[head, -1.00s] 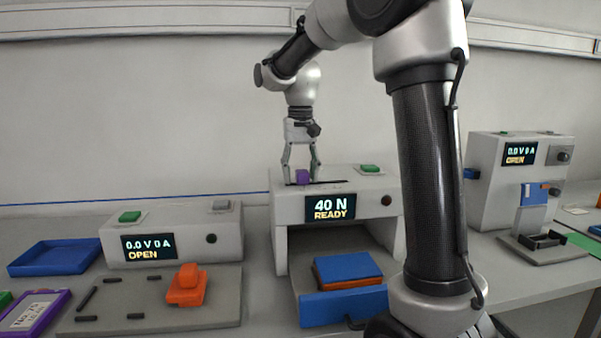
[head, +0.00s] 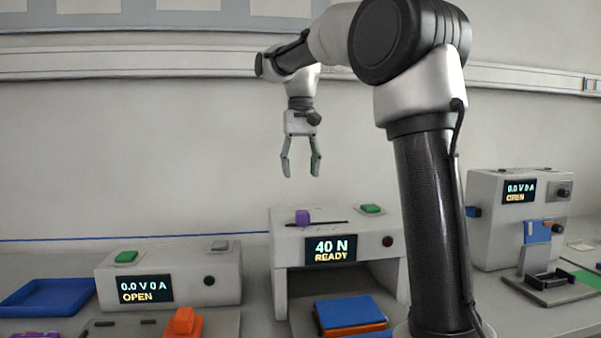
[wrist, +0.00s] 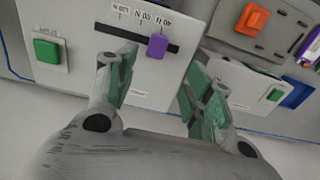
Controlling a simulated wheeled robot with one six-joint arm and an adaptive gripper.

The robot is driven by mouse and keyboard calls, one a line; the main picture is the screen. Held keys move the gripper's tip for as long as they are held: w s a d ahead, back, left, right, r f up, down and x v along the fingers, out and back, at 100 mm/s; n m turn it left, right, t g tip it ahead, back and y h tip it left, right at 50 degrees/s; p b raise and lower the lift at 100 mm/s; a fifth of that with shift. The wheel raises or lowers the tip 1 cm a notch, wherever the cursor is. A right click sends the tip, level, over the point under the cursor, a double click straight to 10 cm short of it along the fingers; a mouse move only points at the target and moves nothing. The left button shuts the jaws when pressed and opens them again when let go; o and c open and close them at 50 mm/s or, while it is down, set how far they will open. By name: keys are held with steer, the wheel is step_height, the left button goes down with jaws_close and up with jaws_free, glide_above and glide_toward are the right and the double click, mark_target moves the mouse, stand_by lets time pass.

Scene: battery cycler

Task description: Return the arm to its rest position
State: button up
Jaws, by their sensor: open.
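My gripper (head: 301,160) hangs fingers down in the air above the middle machine (head: 283,226), clear of it. Its fingers are apart with nothing between them. The wrist view also shows my gripper (wrist: 160,95) open, with the machine's top face below. A purple slider knob (head: 302,216) sits on a dark slot on top of that machine. The knob also shows in the wrist view (wrist: 157,46), apart from the fingers, near the "40 N" end of the slot labels. The machine's display reads "40 N READY".
Left of it stands a tester (head: 220,272) reading "0.0 V 0 A OPEN", with an orange piece (head: 184,322) in front. A blue tray (head: 45,296) lies at far left. A blue block (head: 350,312) sits under the middle machine. Another tester (head: 487,230) stands at right. The air above is free.

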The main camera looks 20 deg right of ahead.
steer(key=n, duration=0.1)
glide_above(302, 212)
steer(key=w, duration=0.1)
steer(key=shift+t, duration=0.3)
step_height(302, 212, down, 4)
steer(key=shift+w+a+f, duration=0.1)
steer(key=shift+a, duration=0.05)
steer(key=shift+s+f+n, duration=0.5)
steer(key=shift+s+f, duration=0.5)
steer(key=shift+f, duration=0.05)
steer(key=s+d+f+t, duration=0.1)
steer(key=s+f, duration=0.2)
steer(key=s, duration=0.5)
steer(key=s+d+f+t, duration=0.1)
steer(key=s+f, duration=0.1)
steer(key=s, duration=0.6)
steer(key=s+d+f+n+t, duration=0.1)
steer(key=s+f, duration=0.2)
steer(key=s, duration=0.6)
steer(key=shift+f+t, duration=0.35)
steer(key=shift+t, duration=0.05)
steer(key=shift+s, duration=0.1)
